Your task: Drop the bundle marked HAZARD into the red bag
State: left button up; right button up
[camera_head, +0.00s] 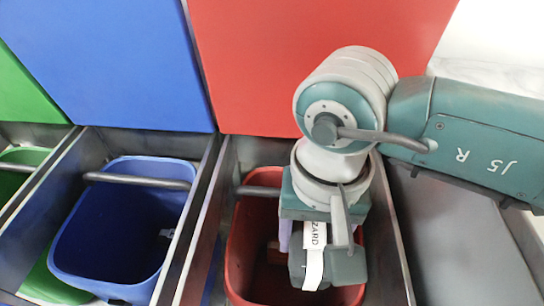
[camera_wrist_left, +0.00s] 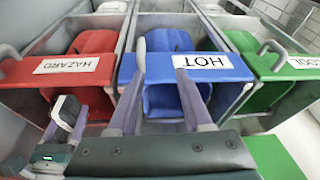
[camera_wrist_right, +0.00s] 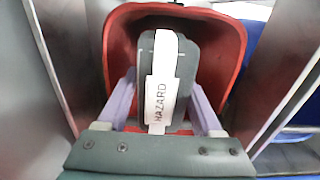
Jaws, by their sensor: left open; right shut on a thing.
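The bundle marked HAZARD (camera_head: 345,266) is dark grey with a white band. The word HAZARD shows on the band in the right wrist view (camera_wrist_right: 182,72). My right gripper (camera_head: 322,242) is shut on the bundle, with a finger on each side (camera_wrist_right: 160,84). It holds the bundle over the mouth of the red bag (camera_head: 240,245), whose rim surrounds it in the right wrist view (camera_wrist_right: 229,45). The red bag's inside is partly hidden by my gripper and the bundle. My left gripper (camera_wrist_left: 161,62) is open and empty, with the blue bag (camera_wrist_left: 172,43) beyond its fingers.
A green bag (camera_head: 25,157) stands left of the blue one. Metal dividers (camera_head: 208,215) separate the bays. Blue and red panels (camera_head: 290,65) rise behind. Left wrist view labels read HAZARD (camera_wrist_left: 75,65) on red and HOT (camera_wrist_left: 203,62) on blue.

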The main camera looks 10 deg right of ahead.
jog(key=o, duration=1.6)
jog(key=shift+c, duration=0.2)
notch_tip(320, 180, up, 10)
jog(key=shift+r+p, duration=0.1)
jog(key=shift+p, duration=0.9)
